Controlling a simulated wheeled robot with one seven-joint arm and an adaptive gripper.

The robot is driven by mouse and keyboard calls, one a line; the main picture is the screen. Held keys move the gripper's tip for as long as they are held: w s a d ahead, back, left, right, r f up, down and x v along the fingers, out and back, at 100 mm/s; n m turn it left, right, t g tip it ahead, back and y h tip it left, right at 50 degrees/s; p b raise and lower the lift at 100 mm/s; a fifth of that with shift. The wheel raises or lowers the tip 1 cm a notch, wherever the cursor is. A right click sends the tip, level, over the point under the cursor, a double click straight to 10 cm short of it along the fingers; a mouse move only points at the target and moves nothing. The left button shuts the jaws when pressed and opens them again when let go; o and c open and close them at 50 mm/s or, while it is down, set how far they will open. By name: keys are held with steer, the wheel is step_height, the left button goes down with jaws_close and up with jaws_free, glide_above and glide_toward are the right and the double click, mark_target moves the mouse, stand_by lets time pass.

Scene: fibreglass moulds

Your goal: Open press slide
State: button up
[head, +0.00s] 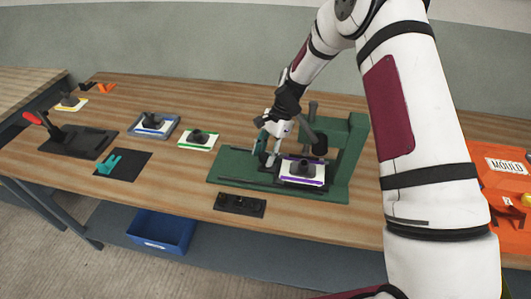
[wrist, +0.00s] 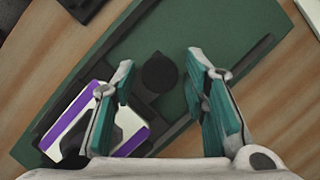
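The green press (head: 352,160) stands on the bench with its flat base extending left and a grey lever (head: 312,112) at its upright. A white plate with purple edges and a dark block (head: 303,170) sits on the press; it also shows at lower left in the wrist view (wrist: 128,122). A round black knob (wrist: 160,72) stands at the slide, between my fingers in the wrist view. My gripper (head: 266,158) points down over the press base, left of the purple-edged plate. Its teal fingers are apart, with a visible gap on both sides of the knob.
A black control block (head: 240,204) lies in front of the press. Left are green-edged (head: 198,139) and blue-edged moulds (head: 153,125), and a red-handled clamp (head: 75,140). An orange mould case (head: 500,185) stands right. A blue bin (head: 162,232) is below.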

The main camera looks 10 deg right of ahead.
jaws_close()
steer(key=w+a+b, duration=0.1)
steer(key=a+b, duration=0.1)
steer(key=a, duration=0.2)
steer(key=w+a+b, duration=0.2)
steer(key=a, duration=0.2)
steer(key=w+a+b, duration=0.1)
steer(key=a+b, duration=0.1)
steer(key=a, duration=0.2)
steer(key=shift+w+a, duration=0.15)
steer(key=shift+w, duration=0.1)
steer(key=shift+o, duration=2.1)
jaws_free()
steer(key=shift+r, duration=0.15)
steer(key=v, duration=1.1)
steer(key=shift+r, duration=0.3)
